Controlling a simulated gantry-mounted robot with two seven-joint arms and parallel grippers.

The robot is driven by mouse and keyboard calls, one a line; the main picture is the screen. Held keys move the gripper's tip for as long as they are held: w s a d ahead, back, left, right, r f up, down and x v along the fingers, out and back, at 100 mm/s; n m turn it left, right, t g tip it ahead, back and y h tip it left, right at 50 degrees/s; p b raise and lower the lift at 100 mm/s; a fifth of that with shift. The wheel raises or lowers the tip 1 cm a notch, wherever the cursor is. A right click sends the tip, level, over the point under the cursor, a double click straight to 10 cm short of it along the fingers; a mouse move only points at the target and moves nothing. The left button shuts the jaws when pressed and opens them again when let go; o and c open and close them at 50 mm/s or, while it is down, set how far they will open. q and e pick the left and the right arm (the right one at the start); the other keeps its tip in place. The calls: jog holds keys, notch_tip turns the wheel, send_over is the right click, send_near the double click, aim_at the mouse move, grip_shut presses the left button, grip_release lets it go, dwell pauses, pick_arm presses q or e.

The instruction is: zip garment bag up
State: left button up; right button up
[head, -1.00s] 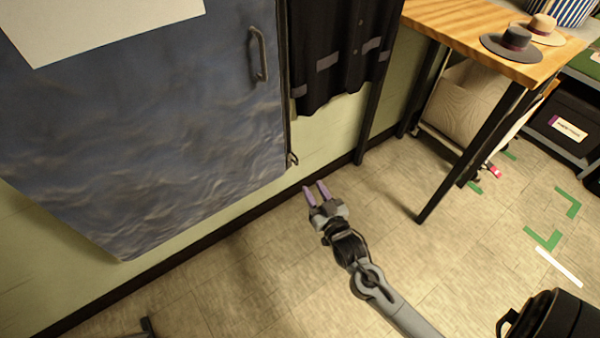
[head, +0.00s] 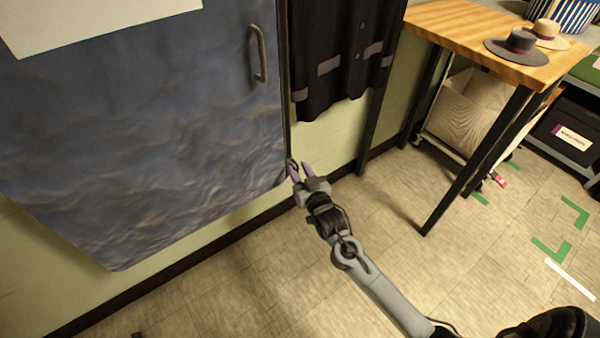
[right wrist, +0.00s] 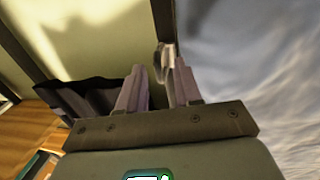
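The blue-grey garment bag (head: 150,130) hangs at the left in the head view, with a curved handle (head: 258,52) near its upper right. A dark zip line runs down its right edge. A small metal pull (head: 292,163) sits low on that edge; the right wrist view shows it as a pale loop (right wrist: 164,60). My right gripper (head: 301,172) is at the pull with purple fingers apart. In the right wrist view the gripper (right wrist: 156,80) has the loop at its fingertips, nearer the right finger; contact is unclear. My left gripper is not in view.
A dark buttoned coat (head: 340,60) hangs right of the bag. A wooden table (head: 450,30) with two hats stands farther right, its black legs reaching the floor. A cardboard-coloured bin (head: 465,110) stands under it. The floor (head: 250,270) below the bag is mostly clear.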

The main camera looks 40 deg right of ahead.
grip_shut()
dwell(1.4)
